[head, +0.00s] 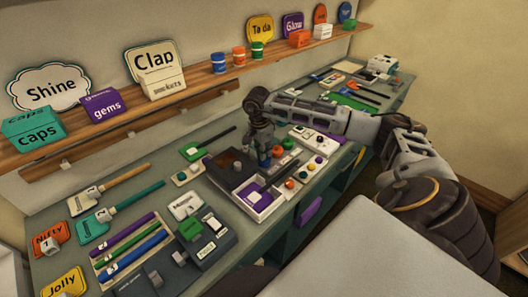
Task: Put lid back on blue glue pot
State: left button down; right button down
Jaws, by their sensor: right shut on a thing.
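My right gripper (263,146) points down over the dark tray with white compartments (228,184) in the middle of the bench. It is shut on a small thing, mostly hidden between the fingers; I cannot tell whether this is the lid. A blue shape, likely the blue glue pot (264,160), shows right under the fingertips. I cannot tell whether the gripper touches it or whether its top is covered. A red pot (277,152) and a green pot (288,143) stand just to its right. My left gripper is not in view.
A white tray with small coloured knobs (316,141) lies right of the pots. Brushes and signs cover the bench's left end. A wall shelf (190,83) holds signs, boxes and blue, orange and green pots (239,57). A pale surface (350,250) fills the lower right.

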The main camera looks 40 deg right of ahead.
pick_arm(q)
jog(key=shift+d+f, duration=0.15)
pick_arm(e)
jog(key=c, duration=1.5)
grip_release()
jog(key=shift+o, duration=0.4)
jog(key=o, duration=0.5)
